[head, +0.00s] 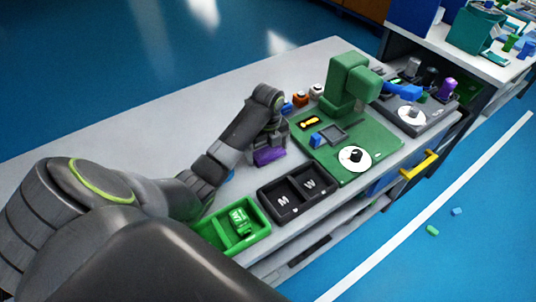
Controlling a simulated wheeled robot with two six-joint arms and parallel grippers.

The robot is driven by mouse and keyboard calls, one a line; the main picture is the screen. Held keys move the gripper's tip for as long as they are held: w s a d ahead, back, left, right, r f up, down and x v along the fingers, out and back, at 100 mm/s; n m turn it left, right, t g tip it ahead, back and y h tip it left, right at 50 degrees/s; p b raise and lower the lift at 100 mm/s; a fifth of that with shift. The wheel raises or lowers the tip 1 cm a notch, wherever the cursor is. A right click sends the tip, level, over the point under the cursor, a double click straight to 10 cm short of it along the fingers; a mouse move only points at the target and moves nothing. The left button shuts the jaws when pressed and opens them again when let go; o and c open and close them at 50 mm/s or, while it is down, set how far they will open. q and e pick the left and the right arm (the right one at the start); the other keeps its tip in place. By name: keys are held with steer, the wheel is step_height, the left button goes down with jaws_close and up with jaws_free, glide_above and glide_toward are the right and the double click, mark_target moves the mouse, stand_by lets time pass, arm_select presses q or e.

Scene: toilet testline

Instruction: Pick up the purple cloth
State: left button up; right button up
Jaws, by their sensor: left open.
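The purple cloth (268,156) lies on the grey bench top, to the left of the green test station. It shows as a small purple patch directly below my left gripper (270,147). The gripper points down at the cloth and is open. Its fingers partly hide the cloth, and I cannot tell whether they touch it. My right gripper is not in view.
A black two-part tray (290,213) marked M and W and a green bin (262,229) stand at the bench's front edge. The green station (365,140) stands to the right. The bench's back left is clear. Small pieces lie on the blue floor.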

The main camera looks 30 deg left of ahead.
arm_select(q)
steer(key=c, duration=0.7)
